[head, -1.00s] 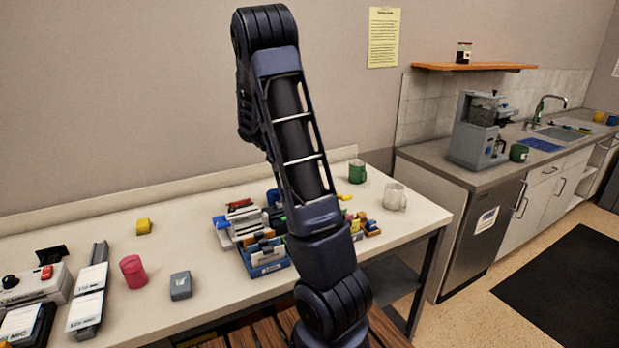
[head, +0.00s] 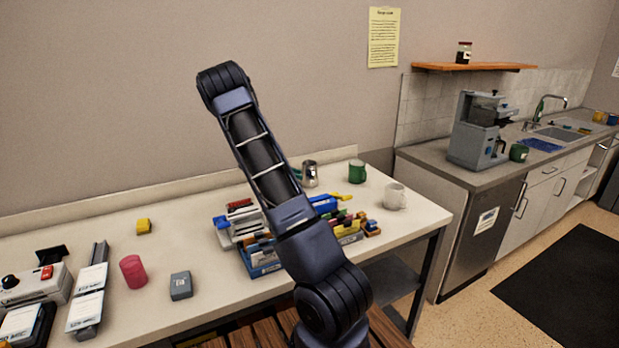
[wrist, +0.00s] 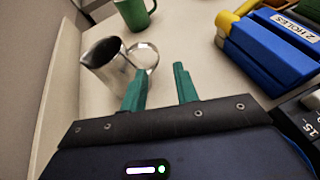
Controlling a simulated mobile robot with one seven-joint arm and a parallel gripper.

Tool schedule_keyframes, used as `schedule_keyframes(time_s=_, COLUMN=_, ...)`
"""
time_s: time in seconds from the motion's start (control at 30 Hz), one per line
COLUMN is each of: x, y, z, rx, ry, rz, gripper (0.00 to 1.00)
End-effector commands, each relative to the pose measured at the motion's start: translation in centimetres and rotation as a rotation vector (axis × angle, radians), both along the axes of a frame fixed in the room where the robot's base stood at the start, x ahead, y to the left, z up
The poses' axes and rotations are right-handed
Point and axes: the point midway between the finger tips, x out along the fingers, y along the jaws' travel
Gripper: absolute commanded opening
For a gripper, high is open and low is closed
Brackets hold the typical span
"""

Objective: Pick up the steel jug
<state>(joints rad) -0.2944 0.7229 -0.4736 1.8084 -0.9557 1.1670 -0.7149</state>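The steel jug (head: 310,173) stands on the table against the back, left of the green mug (head: 357,171) in the head view. In the wrist view the jug (wrist: 108,64) lies just beyond my gripper (wrist: 160,82), toward the left finger, its round handle (wrist: 143,57) facing right. The two green fingers are apart with nothing between them. The left fingertip overlaps the jug's lower side in the picture; I cannot tell whether they touch. In the head view my arm hides most of my gripper.
A blue hole punch (wrist: 270,45) sits to the right in the wrist view. The green mug (wrist: 134,12) is beyond the jug. A white mug (head: 395,196) stands near the table's right end. Card trays (head: 262,258) and stationery crowd the table's middle.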

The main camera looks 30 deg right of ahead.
Motion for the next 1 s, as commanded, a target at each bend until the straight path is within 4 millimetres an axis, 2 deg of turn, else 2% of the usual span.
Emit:
schedule_keyframes(time_s=0.13, x=-0.6, y=-2.1, z=-0.8, rx=-0.001, ry=0.001, rz=-0.002, gripper=0.30)
schedule_keyframes(time_s=0.43, x=-0.9, y=-4.0, z=-1.6, rx=0.000, ry=-0.001, rz=-0.001, gripper=0.30)
schedule_keyframes(time_s=0.7, x=-1.5, y=-7.2, z=-3.0, rx=0.000, ry=-0.001, rz=-0.001, gripper=0.30)
schedule_keyframes(time_s=1.0, x=-1.6, y=-7.8, z=-3.3, rx=0.000, ry=-0.002, rz=-0.001, gripper=0.30)
